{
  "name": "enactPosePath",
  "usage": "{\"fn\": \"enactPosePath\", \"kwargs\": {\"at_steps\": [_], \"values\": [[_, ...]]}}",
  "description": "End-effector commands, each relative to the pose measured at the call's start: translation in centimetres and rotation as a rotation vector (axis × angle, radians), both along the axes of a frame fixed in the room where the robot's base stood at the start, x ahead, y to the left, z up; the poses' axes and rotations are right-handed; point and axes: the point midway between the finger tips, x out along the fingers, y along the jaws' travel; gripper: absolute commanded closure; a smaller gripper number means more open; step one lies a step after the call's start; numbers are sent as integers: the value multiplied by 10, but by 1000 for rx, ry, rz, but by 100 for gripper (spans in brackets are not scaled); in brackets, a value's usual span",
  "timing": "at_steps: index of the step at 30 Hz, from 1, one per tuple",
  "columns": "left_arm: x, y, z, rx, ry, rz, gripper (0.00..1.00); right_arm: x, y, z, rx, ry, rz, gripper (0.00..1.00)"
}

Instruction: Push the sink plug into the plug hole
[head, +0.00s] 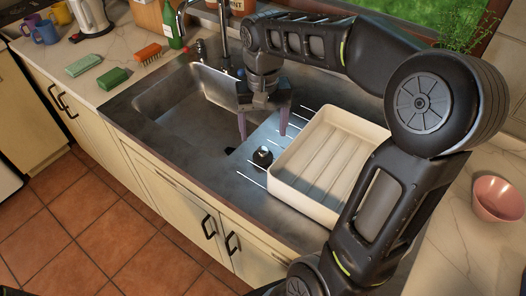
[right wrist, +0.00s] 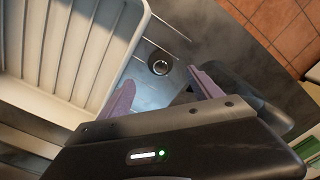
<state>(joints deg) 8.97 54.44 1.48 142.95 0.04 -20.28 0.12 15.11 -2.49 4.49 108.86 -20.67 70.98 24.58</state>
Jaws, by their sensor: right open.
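The sink plug (head: 262,157), small, dark and round-topped, sits on the steel drainboard beside the white tray. In the right wrist view the plug (right wrist: 160,66) shows as a dark disc with a lighter ring, just beyond the fingertips. My right gripper (head: 263,135) is open and empty, its two purple fingers pointing down just behind the plug, apart from it. In the right wrist view the gripper (right wrist: 159,80) has its fingers spread to either side. The sink basin (head: 180,112) lies to the left. A dark spot shows near its right edge; I cannot tell whether it is the plug hole.
A cream ribbed tray (head: 285,190) stands close to the plug's right. A pink bowl (head: 497,198) is at right.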

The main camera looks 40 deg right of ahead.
Motion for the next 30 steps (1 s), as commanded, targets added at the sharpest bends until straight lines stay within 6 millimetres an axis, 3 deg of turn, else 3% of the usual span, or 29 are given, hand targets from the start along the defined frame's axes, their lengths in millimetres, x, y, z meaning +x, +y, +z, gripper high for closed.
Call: {"fn": "enactPosePath", "kwargs": {"at_steps": [9,20,30], "values": [[0,0,2,0,0,0,64,0,0,-24,0,2,-1,26],[0,0,3,0,0,0,64,0,0,-28,0,1,-1,26],[-1,0,12,2,4,1,64,-1,1,-71,1,3,0,26]]}}
